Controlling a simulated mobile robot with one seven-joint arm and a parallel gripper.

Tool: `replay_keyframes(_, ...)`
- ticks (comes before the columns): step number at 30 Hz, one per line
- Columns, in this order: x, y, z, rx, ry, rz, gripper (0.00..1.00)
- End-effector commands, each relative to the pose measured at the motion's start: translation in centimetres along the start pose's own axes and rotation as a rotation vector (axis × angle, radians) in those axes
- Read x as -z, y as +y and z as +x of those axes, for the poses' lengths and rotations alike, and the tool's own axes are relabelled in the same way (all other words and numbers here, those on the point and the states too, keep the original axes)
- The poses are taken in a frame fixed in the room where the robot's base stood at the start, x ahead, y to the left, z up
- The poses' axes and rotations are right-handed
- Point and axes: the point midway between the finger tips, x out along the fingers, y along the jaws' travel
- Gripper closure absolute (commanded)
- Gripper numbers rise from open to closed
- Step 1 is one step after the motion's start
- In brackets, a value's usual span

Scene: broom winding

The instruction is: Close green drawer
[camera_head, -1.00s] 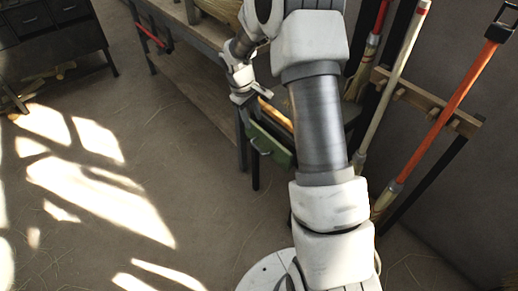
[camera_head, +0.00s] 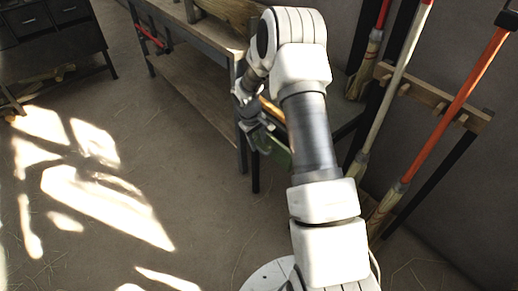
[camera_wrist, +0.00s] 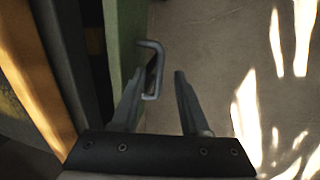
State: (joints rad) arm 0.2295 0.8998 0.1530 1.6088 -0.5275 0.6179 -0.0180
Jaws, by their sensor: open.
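The green drawer (camera_head: 279,155) hangs under the workbench's near end and is mostly hidden behind my gripper and arm in the head view. In the wrist view its green front (camera_wrist: 124,45) stands edge-on at the left, with a grey bar handle (camera_wrist: 159,68) sticking out to the right. My gripper (camera_head: 262,130) is at the drawer front. In the wrist view my gripper (camera_wrist: 161,75) is open, with the handle between its fingers near the left fingertip. I cannot tell whether they touch. How far the drawer stands out is hidden.
The wooden workbench (camera_head: 190,95) with dark legs runs up and left from the drawer. Brooms with red and orange handles (camera_head: 462,95) lean on a wooden rack (camera_head: 430,95) at the right. A dark cabinet (camera_head: 45,35) stands far left. The floor between is clear.

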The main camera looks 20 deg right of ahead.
Motion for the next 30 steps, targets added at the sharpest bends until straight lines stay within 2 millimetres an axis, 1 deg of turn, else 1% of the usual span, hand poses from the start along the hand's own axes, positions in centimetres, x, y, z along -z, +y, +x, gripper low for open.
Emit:
replay_keyframes(1, 0.0, 0.0, 1.0, 0.0, -0.002, 0.0, 0.55)
replay_keyframes(6, 0.0, 0.0, 2.3, 0.0, -0.001, 0.0, 0.55)
replay_keyframes(16, 0.0, 0.0, 2.6, 0.0, 0.0, 0.0, 0.55)
replay_keyframes(17, 0.0, 0.0, 2.6, 0.0, 0.0, 0.0, 0.59)
replay_keyframes(21, 0.0, 0.0, 2.6, 0.0, 0.0, 0.0, 0.84)
replay_keyframes(24, 0.0, 0.0, 2.5, 0.0, 0.0, 0.0, 1.0)
replay_keyframes(30, 0.0, 0.0, 2.5, 0.0, 0.0, -0.001, 1.0)
